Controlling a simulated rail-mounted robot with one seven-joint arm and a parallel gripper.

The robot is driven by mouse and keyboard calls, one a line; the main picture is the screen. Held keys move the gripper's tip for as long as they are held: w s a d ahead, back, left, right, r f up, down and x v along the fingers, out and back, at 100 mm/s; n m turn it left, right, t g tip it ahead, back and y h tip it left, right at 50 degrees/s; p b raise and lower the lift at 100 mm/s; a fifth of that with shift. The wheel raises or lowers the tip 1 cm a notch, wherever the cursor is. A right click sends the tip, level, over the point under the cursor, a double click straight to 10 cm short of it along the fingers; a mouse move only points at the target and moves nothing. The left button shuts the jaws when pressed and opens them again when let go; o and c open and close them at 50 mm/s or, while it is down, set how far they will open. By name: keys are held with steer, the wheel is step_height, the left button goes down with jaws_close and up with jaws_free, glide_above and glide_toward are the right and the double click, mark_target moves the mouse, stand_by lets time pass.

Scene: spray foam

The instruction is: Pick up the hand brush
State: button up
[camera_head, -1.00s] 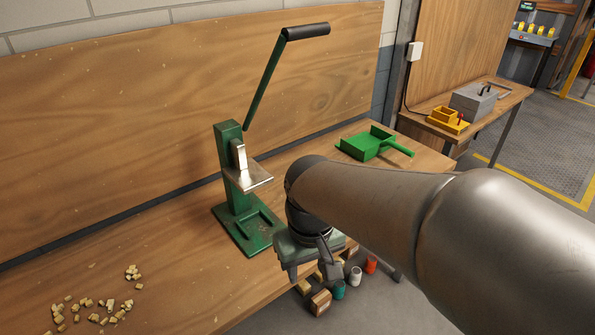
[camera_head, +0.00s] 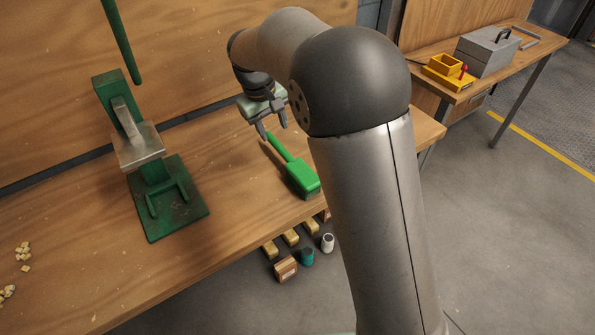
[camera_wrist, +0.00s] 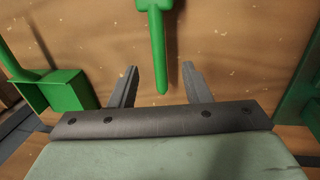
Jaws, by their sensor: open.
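The green hand brush (camera_head: 302,178) lies on the wooden workbench, its handle pointing up and left in the head view. Its handle (camera_wrist: 158,50) runs down the middle of the wrist view, with the end showing between my fingers. My gripper (camera_head: 273,131) is open and empty, pointing down at the handle end. Its two fingers (camera_wrist: 160,70) stand on either side of the handle in the wrist view. I cannot tell how far above the handle they are. The brush's bristles are not clearly visible.
A green dustpan (camera_wrist: 65,90) lies left in the wrist view; my arm hides it in the head view. A green lever press (camera_head: 170,200) stands left on the workbench (camera_head: 110,280). A side table holds a grey toolbox (camera_head: 487,52).

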mark_target(281, 148)
steer(key=f, duration=0.3)
steer(key=d+f+p, duration=0.1)
steer(key=f, duration=0.2)
steer(key=w+d+f, duration=0.1)
steer(key=f, duration=0.2)
steer(key=shift+f, duration=0.35)
jaws_close()
